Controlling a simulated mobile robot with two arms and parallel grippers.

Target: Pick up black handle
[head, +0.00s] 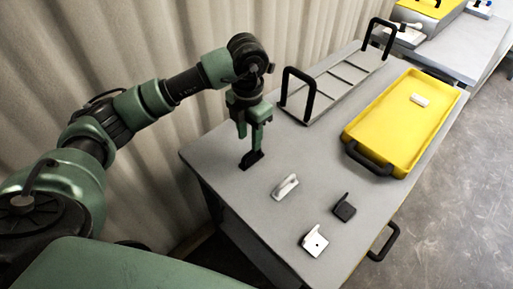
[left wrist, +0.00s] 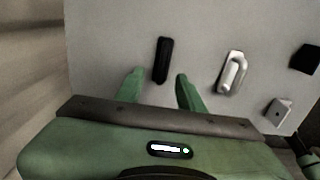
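The small black handle (head: 252,160) lies on the grey table near its left edge. It also shows in the left wrist view (left wrist: 162,60) as a narrow upright bar, just beyond the fingertips and between their lines. My left gripper (head: 250,133) points down above the handle, with its green fingers apart. In the left wrist view the open fingers (left wrist: 158,77) have nothing between them, and I see no contact with the handle.
A silver handle (head: 285,187), a black bracket (head: 344,207) and a white bracket (head: 314,242) lie on the table (head: 235,190). A grey rack (head: 325,103) with tall black handles and a yellow tray (head: 385,128) stand behind. A curtain wall (head: 135,40) runs along the left.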

